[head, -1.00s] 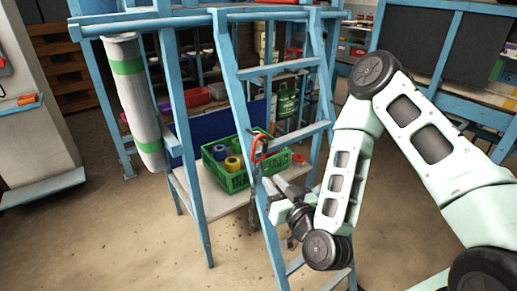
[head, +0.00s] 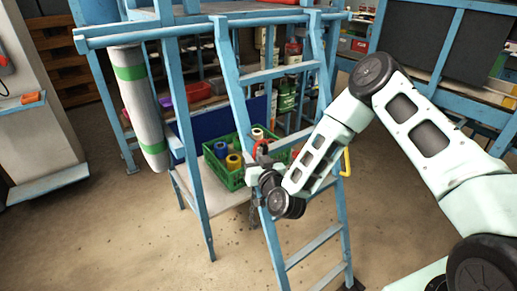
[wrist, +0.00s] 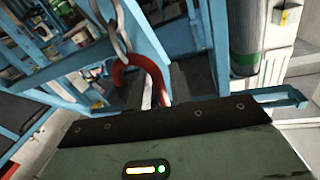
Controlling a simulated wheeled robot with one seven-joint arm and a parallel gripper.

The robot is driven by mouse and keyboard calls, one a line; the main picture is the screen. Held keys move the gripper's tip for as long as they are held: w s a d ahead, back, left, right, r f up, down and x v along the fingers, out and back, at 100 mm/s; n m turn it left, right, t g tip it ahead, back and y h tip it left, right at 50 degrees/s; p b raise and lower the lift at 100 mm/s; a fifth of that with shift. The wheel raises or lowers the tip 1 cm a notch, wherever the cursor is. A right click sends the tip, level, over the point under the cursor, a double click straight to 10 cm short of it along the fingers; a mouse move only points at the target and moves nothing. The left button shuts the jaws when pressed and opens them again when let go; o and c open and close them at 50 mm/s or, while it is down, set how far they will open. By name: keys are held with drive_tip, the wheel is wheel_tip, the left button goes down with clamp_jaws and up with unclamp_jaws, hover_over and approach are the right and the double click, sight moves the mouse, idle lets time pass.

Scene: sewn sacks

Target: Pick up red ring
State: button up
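The red ring (head: 259,147) hangs beside the blue ladder, in front of the green crate. In the wrist view the red ring (wrist: 146,66) shows as an arc hanging from a pale metal link (wrist: 108,28). My gripper (wrist: 158,88) has its two dark fingers apart, with one side of the ring showing between them; I cannot tell whether they touch it. In the head view my gripper (head: 256,168) is just below the ring, largely hidden by my wrist. The lower part of the ring is hidden.
The blue ladder (head: 240,100) stands close to my gripper. Behind it a green crate (head: 232,178) with several coloured spools sits on a low shelf. A yellow hook-shaped piece (head: 346,162) is at the ladder's right side. A grey roll with green bands (head: 136,105) hangs at left.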

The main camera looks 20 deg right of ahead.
drive_tip(key=shift+w+a, duration=0.1)
drive_tip(key=shift+w, duration=0.7)
clamp_jaws()
drive_tip(key=shift+r, duration=0.15)
